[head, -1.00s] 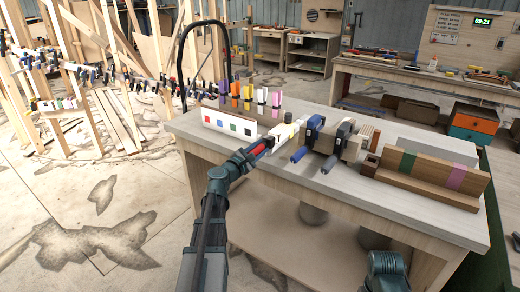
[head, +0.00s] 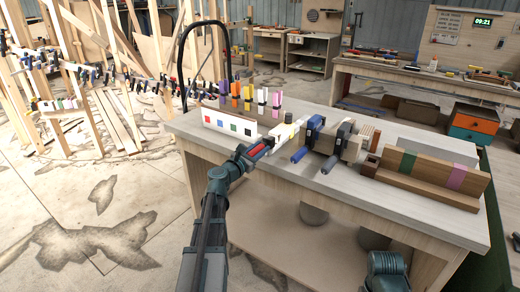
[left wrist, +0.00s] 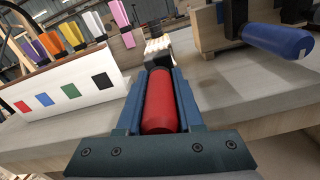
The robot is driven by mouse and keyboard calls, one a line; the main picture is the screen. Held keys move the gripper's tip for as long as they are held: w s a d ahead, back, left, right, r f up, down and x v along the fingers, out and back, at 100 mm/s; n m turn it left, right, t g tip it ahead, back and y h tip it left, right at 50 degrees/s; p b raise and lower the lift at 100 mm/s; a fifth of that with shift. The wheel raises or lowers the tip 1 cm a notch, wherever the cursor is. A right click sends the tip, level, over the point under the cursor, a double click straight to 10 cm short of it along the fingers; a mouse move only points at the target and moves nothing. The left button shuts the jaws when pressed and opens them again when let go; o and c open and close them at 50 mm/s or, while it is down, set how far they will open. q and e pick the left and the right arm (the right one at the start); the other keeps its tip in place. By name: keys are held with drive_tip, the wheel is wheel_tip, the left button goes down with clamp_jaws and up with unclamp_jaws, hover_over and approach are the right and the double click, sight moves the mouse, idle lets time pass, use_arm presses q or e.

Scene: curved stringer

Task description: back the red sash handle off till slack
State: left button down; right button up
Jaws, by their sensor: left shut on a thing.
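The red sash handle (left wrist: 159,101) lies between the two fingers of my left gripper (left wrist: 160,95) in the left wrist view. The fingers are shut on it, one along each side. In the head view the left gripper (head: 252,150) is at the bench's front edge, with a little of the red handle showing between the fingers. Just beyond it is a pale block-like part (head: 284,133); how it joins the handle is hidden. No right gripper fingers show in the head view.
Blue-handled (head: 301,154) and dark-handled (head: 331,163) clamps lie just right of the gripper on the bench (head: 300,182). A white board with coloured squares (head: 229,124) stands to the left, with several coloured handles behind it. Wooden blocks (head: 425,184) fill the right end.

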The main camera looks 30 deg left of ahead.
use_arm(q)
drive_tip(key=shift+s+f, duration=0.1)
drive_tip(key=c, duration=0.5)
unclamp_jaws()
drive_tip(key=shift+c, duration=0.2)
drive_tip(key=s+a, duration=0.1)
drive_tip(key=s, duration=1.2)
drive_tip(key=shift+s, duration=0.35)
